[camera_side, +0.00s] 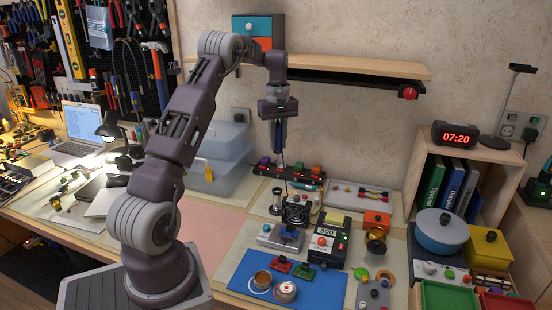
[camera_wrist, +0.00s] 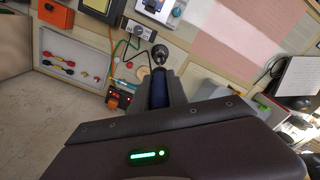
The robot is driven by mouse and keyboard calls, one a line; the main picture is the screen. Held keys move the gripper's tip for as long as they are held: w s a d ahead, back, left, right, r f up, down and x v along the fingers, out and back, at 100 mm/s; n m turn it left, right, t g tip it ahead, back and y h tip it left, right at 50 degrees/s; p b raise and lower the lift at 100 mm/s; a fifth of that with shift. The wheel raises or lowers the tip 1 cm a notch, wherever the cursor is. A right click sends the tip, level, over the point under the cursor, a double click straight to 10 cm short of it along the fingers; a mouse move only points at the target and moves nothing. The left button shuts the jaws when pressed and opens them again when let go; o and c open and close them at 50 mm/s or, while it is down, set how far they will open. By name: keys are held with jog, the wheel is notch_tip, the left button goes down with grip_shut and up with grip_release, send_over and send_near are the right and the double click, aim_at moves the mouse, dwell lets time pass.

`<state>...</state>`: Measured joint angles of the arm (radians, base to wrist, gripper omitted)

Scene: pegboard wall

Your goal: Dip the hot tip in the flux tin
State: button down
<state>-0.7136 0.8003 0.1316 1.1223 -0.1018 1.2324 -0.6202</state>
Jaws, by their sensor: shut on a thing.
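My gripper (camera_side: 278,112) points down above the bench, below the shelf's height. It is shut on a soldering iron with a dark blue handle (camera_side: 279,135). The handle also shows between the fingers in the wrist view (camera_wrist: 159,97). The iron hangs roughly upright, its thin lower end well above the bench; the tip is too small to see clearly. On the blue mat (camera_side: 325,291) stand a round container with brown contents (camera_side: 262,279) and a pale round one with a reddish centre (camera_side: 285,291). I cannot tell which round container is the flux tin.
A station reading 300 (camera_side: 326,240), a small fan (camera_side: 296,213) and a brass-coloured round holder (camera_side: 376,240) crowd the bench below. A wooden shelf (camera_side: 350,65) juts from the wall behind. A pink mat (camera_side: 212,225) at left is clear.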

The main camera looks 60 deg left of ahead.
jog(key=s+d+g+h, duration=0.1)
jog(key=s+d, duration=0.6)
jog(key=d, duration=0.4)
jog(key=s+d+g+h, duration=0.1)
jog(key=s+d, duration=0.7)
jog(key=d, duration=0.4)
notch_tip(320, 180, down, 15)
jog(key=shift+f, duration=0.6)
dwell(1.2)
jog(key=shift+r, duration=2.5)
